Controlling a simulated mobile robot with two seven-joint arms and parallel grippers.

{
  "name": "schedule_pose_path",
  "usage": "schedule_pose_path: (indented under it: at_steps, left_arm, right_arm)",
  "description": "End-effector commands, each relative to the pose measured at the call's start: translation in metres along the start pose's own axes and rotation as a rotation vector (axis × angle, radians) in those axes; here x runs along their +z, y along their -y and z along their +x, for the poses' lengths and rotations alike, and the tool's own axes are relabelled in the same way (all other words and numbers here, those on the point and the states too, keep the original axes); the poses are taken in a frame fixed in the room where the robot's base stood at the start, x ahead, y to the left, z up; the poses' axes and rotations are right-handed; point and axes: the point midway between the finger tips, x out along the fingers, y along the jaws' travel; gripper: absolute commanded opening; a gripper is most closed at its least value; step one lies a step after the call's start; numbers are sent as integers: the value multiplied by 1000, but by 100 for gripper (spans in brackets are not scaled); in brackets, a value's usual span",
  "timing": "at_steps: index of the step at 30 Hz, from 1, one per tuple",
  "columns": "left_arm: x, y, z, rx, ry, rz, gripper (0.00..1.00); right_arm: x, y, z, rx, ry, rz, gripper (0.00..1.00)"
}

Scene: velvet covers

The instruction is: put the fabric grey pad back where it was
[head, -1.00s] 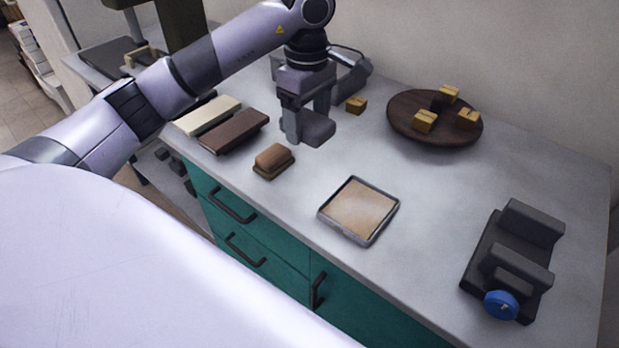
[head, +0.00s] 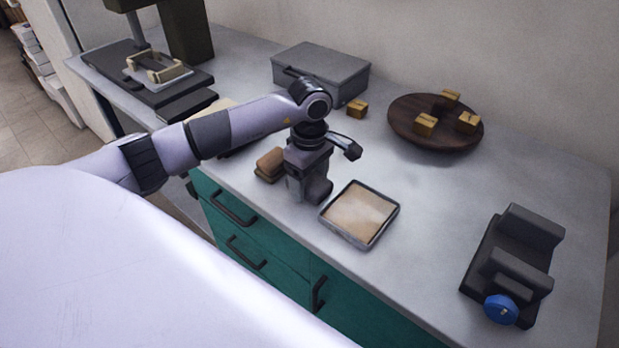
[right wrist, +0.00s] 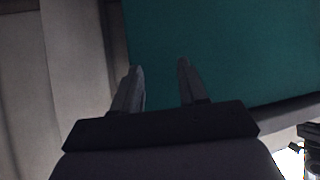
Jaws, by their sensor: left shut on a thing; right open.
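My left gripper (head: 308,192) is low over the counter, between the small brown block (head: 270,162) and the square tray with a tan inside (head: 330,217). It is shut on a grey pad (head: 319,190), which is mostly hidden by the gripper and blends with it in colour. I cannot tell whether the pad touches the counter. My right gripper (right wrist: 160,85) shows only in the right wrist view. It is open and empty, its two fingers apart in front of the teal cabinet.
A round dark wooden board (head: 410,132) with several yellow cubes is at the back. A grey metal box (head: 325,68) stands behind my left arm. A dark vise-like fixture with a blue knob (head: 502,309) is at right. The counter between tray and fixture is clear.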

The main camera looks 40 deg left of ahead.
Motion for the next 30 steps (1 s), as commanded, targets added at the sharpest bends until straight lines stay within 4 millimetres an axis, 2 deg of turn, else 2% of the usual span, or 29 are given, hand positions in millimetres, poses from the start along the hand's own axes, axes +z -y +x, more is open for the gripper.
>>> schedule_pose_path:
  at_steps: [7,8,9,10,18,22,26,30]
  left_arm:
    - [0,0,4,1,0,0,41]
    - [0,0,2,1,0,0,80]
    - [0,0,2,0,0,0,93]
    - [0,0,2,0,0,0,95]
    - [0,0,2,0,0,0,95]
    - [0,0,-5,2,0,0,95]
    - [-1,-1,-27,6,-1,1,95]
    - [-1,-2,-59,7,-1,1,95]
  right_arm:
    - [3,0,3,0,-1,0,43]
    - [2,0,2,0,-1,0,43]
    - [2,0,2,0,-1,0,43]
    - [2,0,2,0,-1,0,43]
    - [1,0,2,0,-1,0,43]
    - [-1,0,0,0,-2,0,43]
    - [0,0,2,0,-3,0,43]
    - [2,0,3,0,-3,0,43]
